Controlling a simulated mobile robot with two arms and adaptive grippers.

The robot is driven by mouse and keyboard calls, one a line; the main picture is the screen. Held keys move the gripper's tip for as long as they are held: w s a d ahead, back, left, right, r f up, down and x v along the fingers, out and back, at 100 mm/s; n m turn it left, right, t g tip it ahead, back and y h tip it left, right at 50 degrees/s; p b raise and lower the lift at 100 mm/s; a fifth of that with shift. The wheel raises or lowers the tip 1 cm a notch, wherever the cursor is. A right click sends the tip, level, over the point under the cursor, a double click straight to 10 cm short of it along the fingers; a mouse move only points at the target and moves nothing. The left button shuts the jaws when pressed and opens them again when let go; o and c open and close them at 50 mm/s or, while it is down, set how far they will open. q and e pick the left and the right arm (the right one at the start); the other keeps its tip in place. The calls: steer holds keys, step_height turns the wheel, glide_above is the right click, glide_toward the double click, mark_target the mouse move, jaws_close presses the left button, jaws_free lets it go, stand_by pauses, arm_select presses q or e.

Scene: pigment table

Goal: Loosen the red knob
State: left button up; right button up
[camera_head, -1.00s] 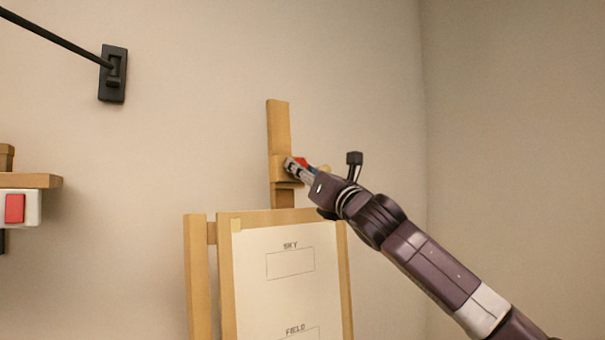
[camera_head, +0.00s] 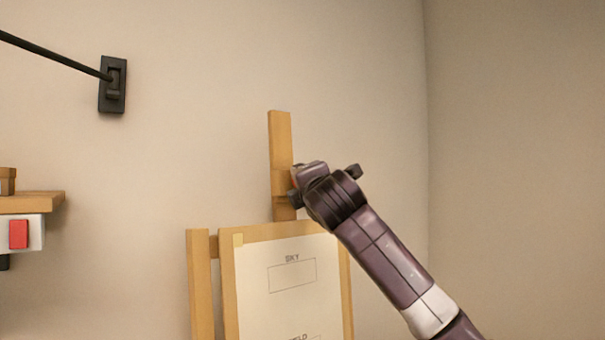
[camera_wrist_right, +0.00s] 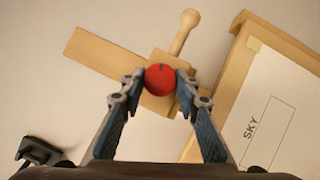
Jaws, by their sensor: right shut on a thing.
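The red knob (camera_wrist_right: 160,79) sits on the wooden block (camera_wrist_right: 158,100) around the easel's mast, seen in the right wrist view. A dark mark shows on the knob's upper edge. My right gripper (camera_wrist_right: 160,81) is shut on the knob, one finger on each side. In the head view the easel mast (camera_head: 280,140) rises above the board, and my right wrist hides the knob and fingers. The left gripper is not in view.
The easel holds a white sheet (camera_head: 258,310) marked SKY. A wooden peg (camera_wrist_right: 185,32) sticks out from the block near the knob. A shelf (camera_head: 30,202) with a red switch (camera_head: 18,234) is at the left. A black wall bracket (camera_head: 113,84) holds a rod.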

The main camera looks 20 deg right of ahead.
steer(key=shift+r+m+g+h+p, duration=0.15)
steer(key=shift+m+g+p, duration=0.3)
steer(key=shift+m+p, duration=0.45)
steer(key=shift+r+m+g+h+p, duration=0.15)
steer(key=shift+m+g+p, duration=0.4)
steer(key=shift+m, duration=0.65)
steer(key=o, duration=1.2)
steer(key=shift+f, duration=0.1)
steer(key=shift+c, duration=0.2)
steer(key=s+a+r, duration=0.1)
steer(key=s, duration=1.1)
steer(key=shift+a, duration=0.35)
steer(key=shift+w, duration=0.1)
